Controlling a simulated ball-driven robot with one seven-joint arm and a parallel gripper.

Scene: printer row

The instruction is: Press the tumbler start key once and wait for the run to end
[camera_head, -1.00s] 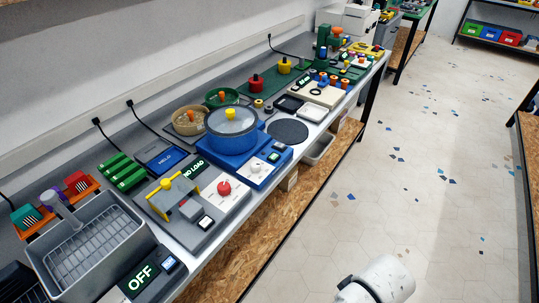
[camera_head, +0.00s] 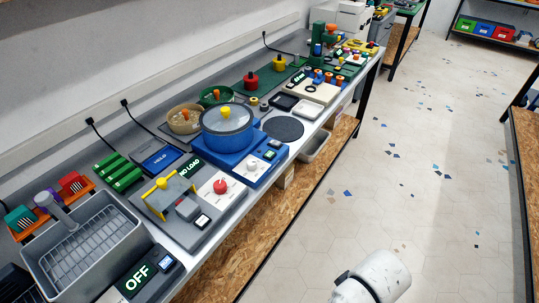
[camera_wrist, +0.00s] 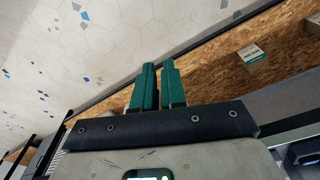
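A blue machine (camera_head: 216,150) on the bench carries a round drum (camera_head: 227,144) under a clear lid with a yellow knob; it looks like the tumbler, but no readable label confirms this. Its front has a small green display (camera_head: 279,144), a white dial (camera_head: 253,163) and a small key (camera_head: 270,155), too small to read. My gripper (camera_wrist: 158,66) shows in the wrist view, its two teal fingers close together with only a narrow gap and nothing held. It points over the floor and the lower shelf, away from the machine. In the head view the gripper is out of sight.
Left along the bench are a grey machine (camera_head: 160,218) with a yellow handle and red knob, showing "NO LOAD", and a grey basin (camera_head: 128,230) with a wire rack beside an "OFF" display (camera_head: 136,281). A particleboard shelf (camera_head: 269,230) runs below. The floor (camera_head: 400,190) is clear.

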